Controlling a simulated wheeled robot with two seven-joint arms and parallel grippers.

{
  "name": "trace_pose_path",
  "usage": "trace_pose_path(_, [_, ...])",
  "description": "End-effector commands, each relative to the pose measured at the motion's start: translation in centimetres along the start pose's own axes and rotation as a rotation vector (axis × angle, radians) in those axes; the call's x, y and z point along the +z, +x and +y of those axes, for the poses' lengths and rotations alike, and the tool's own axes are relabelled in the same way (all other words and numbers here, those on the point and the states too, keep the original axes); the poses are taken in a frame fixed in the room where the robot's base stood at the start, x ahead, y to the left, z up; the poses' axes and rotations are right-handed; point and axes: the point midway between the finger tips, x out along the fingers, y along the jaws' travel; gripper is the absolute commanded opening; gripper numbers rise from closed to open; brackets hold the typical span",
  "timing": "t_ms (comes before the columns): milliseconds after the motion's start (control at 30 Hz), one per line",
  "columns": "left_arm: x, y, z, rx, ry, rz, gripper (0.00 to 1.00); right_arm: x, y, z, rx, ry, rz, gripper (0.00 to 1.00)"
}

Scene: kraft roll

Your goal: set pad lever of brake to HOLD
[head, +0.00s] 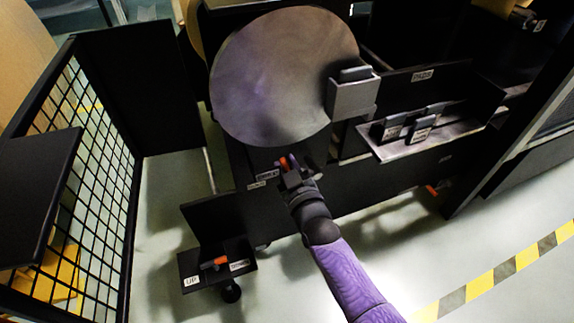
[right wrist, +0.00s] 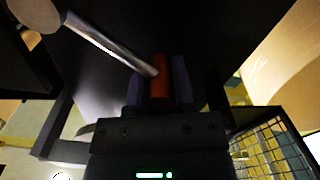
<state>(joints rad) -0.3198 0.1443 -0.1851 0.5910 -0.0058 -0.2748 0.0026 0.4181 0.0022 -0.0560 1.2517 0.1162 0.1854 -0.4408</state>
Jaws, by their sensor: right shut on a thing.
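The pad lever has an orange handle (head: 285,163) below the large grey brake disc (head: 285,75). My right gripper (head: 289,168) is shut on this orange handle. In the right wrist view the handle (right wrist: 160,78) sits between the two fingers, with a metal rod (right wrist: 110,42) running from near it to the upper left. A small label plate (head: 264,178) is just left of the gripper; its words are too small to read surely. The lever's base is partly hidden by my gripper. My left gripper is not in view.
A grey pad block (head: 352,97) sits at the disc's right edge. A shelf (head: 425,141) with several dark pads is to the right. A low pedestal (head: 190,262) with another orange lever (head: 214,263) stands at lower left. A mesh fence (head: 85,150) bounds the left.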

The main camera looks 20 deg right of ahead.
Motion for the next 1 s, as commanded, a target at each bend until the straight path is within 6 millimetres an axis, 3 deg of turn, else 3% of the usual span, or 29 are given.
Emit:
trace_pose_path(633, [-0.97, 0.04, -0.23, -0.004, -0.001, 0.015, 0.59, 0.18, -0.06, -0.11, -0.002, 0.003, -0.005, 0.0])
trace_pose_path(1000, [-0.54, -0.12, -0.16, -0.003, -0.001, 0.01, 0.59, 0.21, -0.39, -0.21, -0.003, -0.009, -0.006, 0.0])
